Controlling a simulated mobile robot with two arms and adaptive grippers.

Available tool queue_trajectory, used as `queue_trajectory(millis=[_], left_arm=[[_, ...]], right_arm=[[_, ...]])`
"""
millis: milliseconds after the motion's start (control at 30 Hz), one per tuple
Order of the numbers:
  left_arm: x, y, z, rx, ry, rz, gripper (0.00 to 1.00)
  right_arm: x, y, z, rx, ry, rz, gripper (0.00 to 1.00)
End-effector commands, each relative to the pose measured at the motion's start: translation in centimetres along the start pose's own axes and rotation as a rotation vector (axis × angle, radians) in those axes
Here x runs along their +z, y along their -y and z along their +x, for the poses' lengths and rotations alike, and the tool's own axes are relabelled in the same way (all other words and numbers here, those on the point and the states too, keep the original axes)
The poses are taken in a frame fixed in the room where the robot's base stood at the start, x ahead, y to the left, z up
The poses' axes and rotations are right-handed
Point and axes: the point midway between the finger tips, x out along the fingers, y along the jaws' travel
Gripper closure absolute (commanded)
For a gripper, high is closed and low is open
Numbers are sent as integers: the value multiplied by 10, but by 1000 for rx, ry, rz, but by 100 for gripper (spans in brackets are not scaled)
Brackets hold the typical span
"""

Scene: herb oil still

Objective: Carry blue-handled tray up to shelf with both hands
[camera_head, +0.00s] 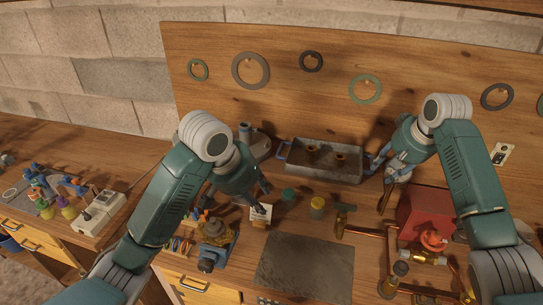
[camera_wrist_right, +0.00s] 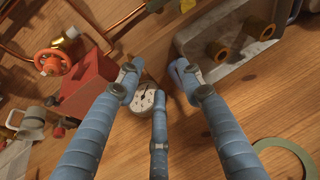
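The grey metal tray (camera_head: 322,172) stands on the wooden bench against the back board, with two brass cups in it. Its left blue handle (camera_head: 282,151) is clear; the right handle is hard to tell from my fingers. My left gripper (camera_head: 258,197) is empty, fingers apart, left of and nearer than the tray, above a small white card. My right gripper (camera_head: 382,168) is at the tray's right end. In the right wrist view its blue fingers (camera_wrist_right: 156,82) are apart, one fingertip close to the tray's edge (camera_wrist_right: 190,40); contact is unclear. I cannot identify the shelf.
A red box with copper pipes (camera_head: 420,212) stands right of the tray. A round white gauge (camera_wrist_right: 143,97) lies beneath my right fingers. Small jars, including a yellow one (camera_head: 317,207), stand in front of the tray. A dark slab (camera_head: 305,268) lies at the front.

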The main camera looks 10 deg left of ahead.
Motion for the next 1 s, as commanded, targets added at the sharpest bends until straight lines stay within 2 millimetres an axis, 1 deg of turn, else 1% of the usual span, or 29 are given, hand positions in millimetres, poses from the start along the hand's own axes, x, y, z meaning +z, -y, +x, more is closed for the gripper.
queue_trajectory(millis=[67,200,300,400,500,600,700,933,1000], left_arm=[[2,1,4,0,0,0,63],[1,1,3,0,0,0,63],[1,0,3,0,0,0,63],[1,0,3,0,0,0,63],[1,0,3,0,0,0,63],[1,0,3,0,0,0,63],[1,0,3,0,0,0,63],[1,0,3,1,0,0,63],[3,0,5,1,1,2,63]], right_arm=[[-1,-1,-14,0,-5,-1,63],[-2,0,-46,1,-6,0,63],[-2,0,-67,0,-4,0,63],[-2,0,-85,0,-3,-1,63],[-1,0,-96,1,-1,0,63],[-1,0,-103,1,-1,1,63],[-1,-1,-106,1,1,1,63],[-1,-1,-106,1,1,1,63],[2,-1,-102,2,3,-2,63]])
